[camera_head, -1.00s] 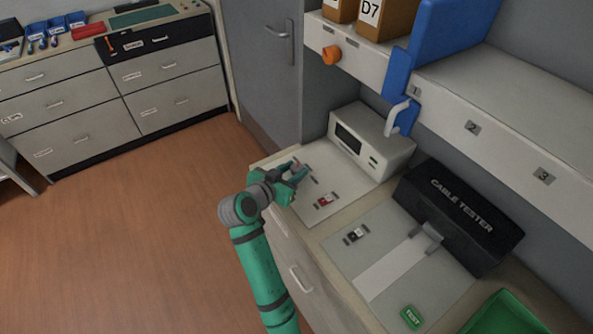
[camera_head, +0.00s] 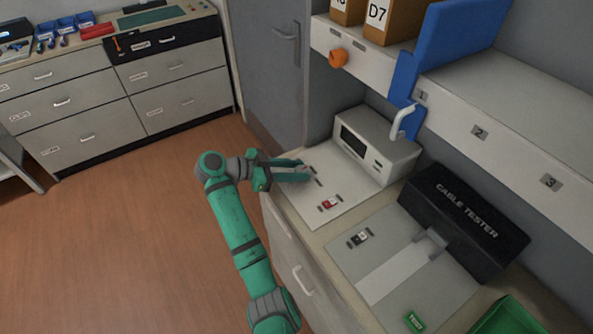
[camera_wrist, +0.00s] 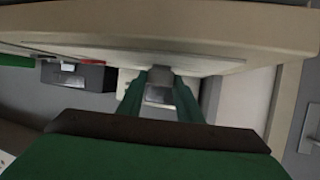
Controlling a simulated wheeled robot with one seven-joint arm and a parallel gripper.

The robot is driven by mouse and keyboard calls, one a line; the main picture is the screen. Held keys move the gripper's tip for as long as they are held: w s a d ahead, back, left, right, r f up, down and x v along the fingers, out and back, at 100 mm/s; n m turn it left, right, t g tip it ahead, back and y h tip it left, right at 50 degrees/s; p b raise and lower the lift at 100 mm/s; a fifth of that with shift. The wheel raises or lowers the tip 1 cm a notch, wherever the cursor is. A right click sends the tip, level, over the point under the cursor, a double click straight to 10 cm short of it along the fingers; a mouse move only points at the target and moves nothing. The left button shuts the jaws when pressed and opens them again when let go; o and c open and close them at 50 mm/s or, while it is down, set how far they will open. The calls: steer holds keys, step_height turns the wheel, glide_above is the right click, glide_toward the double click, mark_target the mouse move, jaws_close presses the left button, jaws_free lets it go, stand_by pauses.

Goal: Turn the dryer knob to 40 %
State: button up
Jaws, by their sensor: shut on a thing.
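My gripper (camera_head: 296,172) reaches in from the left, low over the pale panel (camera_head: 338,212) at the counter's left end. Its green fingers are closed on a small grey piece (camera_wrist: 160,93), seen between the fingertips in the wrist view. I take this piece for the dryer knob. In the head view the fingers mostly hide it. No scale or percentage can be read, so its setting cannot be told.
A red switch (camera_head: 330,203) is on the same panel. A white box with a dark display (camera_head: 375,148) stands behind it. The cable tester (camera_head: 463,215) is to the right. An orange knob-like piece (camera_head: 337,57) sticks out from the shelf edge. Floor at left is clear.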

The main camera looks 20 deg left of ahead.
steer(key=shift+f, duration=0.1)
stand_by(0.4)
steer(key=o, duration=1)
steer(key=shift+o, duration=0.2)
steer(key=v, duration=1.1)
steer(key=shift+w, duration=0.15)
